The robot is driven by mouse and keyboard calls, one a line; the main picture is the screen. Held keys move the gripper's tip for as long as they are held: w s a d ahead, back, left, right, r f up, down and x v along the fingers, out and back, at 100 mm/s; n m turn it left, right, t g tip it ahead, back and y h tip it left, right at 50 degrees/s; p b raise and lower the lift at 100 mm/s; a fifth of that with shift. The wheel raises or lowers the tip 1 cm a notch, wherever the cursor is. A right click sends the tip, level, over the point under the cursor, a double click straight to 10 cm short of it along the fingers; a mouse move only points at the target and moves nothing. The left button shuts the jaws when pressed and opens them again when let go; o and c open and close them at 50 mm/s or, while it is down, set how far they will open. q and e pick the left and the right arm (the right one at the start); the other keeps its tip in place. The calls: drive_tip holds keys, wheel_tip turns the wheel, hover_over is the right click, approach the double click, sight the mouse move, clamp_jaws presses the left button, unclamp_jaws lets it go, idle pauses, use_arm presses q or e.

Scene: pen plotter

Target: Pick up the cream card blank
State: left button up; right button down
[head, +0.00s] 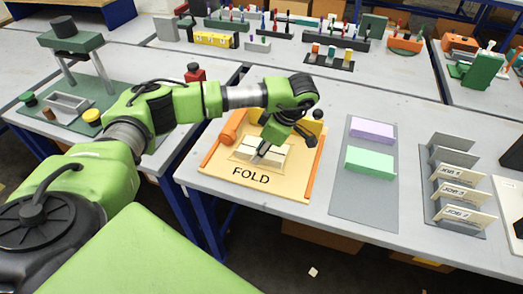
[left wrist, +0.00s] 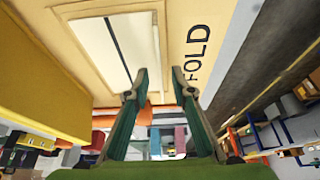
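The cream card blank (head: 245,153) lies flat on the tan board marked FOLD (head: 222,168), with a dark line across its middle. In the left wrist view the card (left wrist: 98,50) fills the upper left, close to the fingers. My left gripper (head: 264,151) points down over the card and hides part of it. Its two fingers (left wrist: 160,80) are apart with nothing gripped between them. In that view one fingertip overlaps the card's edge and the other shows over the bare board. I cannot tell whether they touch. My right gripper is not in view.
Orange bars (head: 316,170) flank the board. A grey mat (head: 362,204) to the right holds a purple block (head: 372,130) and a green block (head: 370,162). Farther right stands a rack of JOB cards (head: 460,192). The table's front strip is clear.

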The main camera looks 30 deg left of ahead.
use_arm(q)
drive_tip(key=shift+a+f, duration=0.1)
drive_tip(key=shift+f, duration=0.2)
clamp_jaws()
drive_tip(key=shift+r, duration=0.15)
